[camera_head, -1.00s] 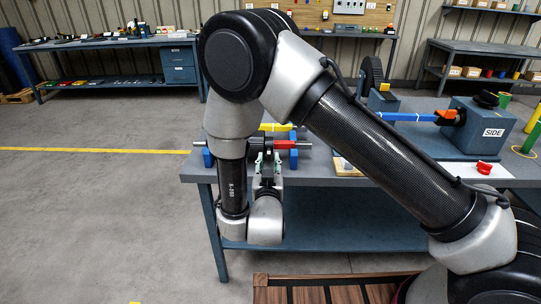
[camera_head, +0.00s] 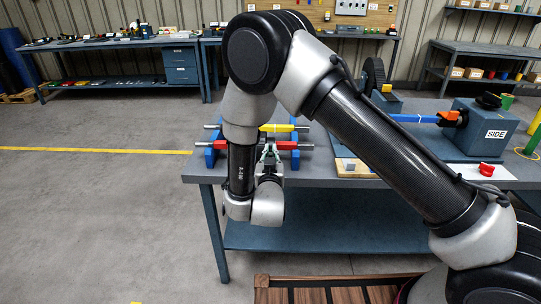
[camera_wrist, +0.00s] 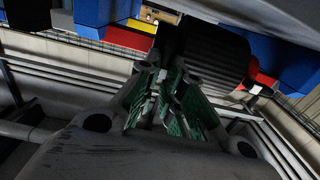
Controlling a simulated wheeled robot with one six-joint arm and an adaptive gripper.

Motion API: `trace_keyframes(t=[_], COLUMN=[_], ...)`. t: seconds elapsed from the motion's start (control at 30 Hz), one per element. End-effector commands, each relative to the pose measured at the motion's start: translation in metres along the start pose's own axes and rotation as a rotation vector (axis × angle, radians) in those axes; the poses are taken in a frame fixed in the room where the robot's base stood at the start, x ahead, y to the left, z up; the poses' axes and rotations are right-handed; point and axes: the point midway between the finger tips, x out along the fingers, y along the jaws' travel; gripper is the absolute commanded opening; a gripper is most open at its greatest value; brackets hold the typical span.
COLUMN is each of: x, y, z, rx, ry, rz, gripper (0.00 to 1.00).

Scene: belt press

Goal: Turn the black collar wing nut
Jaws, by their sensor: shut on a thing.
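The black collar (camera_wrist: 208,52) is a dark ribbed cylinder in the wrist view, just beyond my fingertips. It sits on a silver rod (camera_head: 305,146) between red parts, near the front edge of the table, and is mostly hidden by my arm in the head view. My gripper (camera_head: 268,153) reaches up to it from the front side. In the wrist view the green-padded fingers (camera_wrist: 168,95) are close together at the collar's underside, shut on its wing. The wing itself is mostly hidden between the pads.
Blue supports (camera_head: 207,153) hold the rods, and a yellow bar (camera_head: 284,128) lies behind. A wooden block (camera_head: 351,167), a red knob (camera_head: 486,169) and a box marked SIDE (camera_head: 480,130) stand to the right on the table (camera_head: 330,181). Floor at left is clear.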

Motion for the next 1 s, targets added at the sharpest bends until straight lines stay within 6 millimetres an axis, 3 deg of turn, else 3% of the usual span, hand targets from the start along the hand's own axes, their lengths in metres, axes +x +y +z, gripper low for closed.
trace_keyframes(t=[0.47,1.0], x=[0.0,0.0], y=[0.002,0.011], z=[0.0,0.004], rx=[0.137,0.629], ry=[0.0,-0.001], rz=[-0.001,0.0], gripper=[0.0,0.0])
